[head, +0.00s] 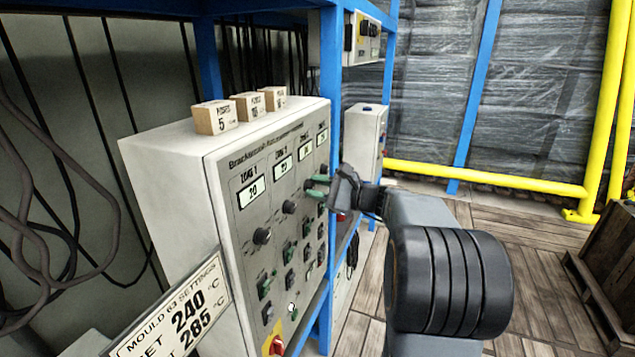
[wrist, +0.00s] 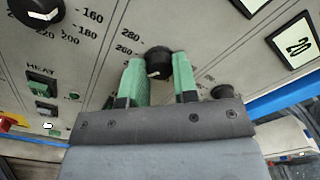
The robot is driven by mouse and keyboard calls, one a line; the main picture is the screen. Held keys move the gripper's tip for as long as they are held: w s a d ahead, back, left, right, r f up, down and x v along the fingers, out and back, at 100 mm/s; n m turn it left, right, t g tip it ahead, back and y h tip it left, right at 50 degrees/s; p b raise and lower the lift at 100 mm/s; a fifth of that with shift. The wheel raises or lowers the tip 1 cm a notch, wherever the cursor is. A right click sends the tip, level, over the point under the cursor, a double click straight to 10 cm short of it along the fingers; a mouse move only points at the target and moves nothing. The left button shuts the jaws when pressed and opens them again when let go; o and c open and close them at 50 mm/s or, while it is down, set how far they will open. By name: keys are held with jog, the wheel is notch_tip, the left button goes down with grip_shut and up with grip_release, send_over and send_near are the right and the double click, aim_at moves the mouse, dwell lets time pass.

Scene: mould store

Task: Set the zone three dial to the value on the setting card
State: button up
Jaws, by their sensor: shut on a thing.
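The grey control panel (head: 238,220) has a row of dials under zone displays. My gripper (head: 318,186) is at what looks like the third dial from the near end, mostly hidden in the head view. In the wrist view my gripper (wrist: 160,82) has its green fingers shut on either side of a black dial (wrist: 157,60). A white mark shows on this dial's lower left; 280 and 260 are printed to its left. The setting card (head: 175,318) at the lower left shows 240 and 285 °C; its left part is cut off.
The zone 1 dial (head: 262,236) and zone 2 dial (head: 289,207) are nearer. Switches fill the panel below. A blue post (head: 330,60) rises close behind my gripper.

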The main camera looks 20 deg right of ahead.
jog(key=shift+m, duration=0.4)
jog(key=o, duration=0.9)
jog(key=shift+o, duration=0.2)
jog(key=b+v, duration=0.1)
jog(key=v, duration=1.3)
jog(key=shift+w+a, duration=0.1)
